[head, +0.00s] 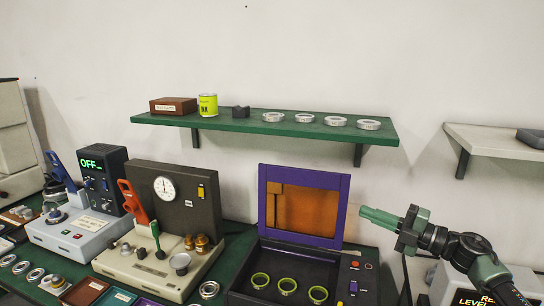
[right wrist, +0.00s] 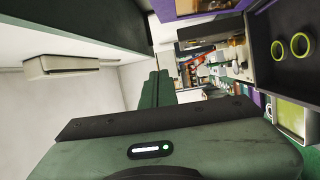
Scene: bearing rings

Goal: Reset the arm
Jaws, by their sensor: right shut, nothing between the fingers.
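My right arm comes in from the right in the head view. Its green gripper (head: 380,217) is shut and empty, pointing left in the air in front of the wall, just right of the purple box's raised lid. In the right wrist view, the closed fingers (right wrist: 157,88) show at the middle with nothing between them. My left arm and gripper are not in view.
A purple box (head: 306,210) with an open orange-windowed lid holds three yellow-green rings (head: 288,285). A green shelf (head: 250,128) carries several silver rings. A gauge machine (head: 165,225) stands left. A white shelf (head: 495,140) hangs right, above the gripper.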

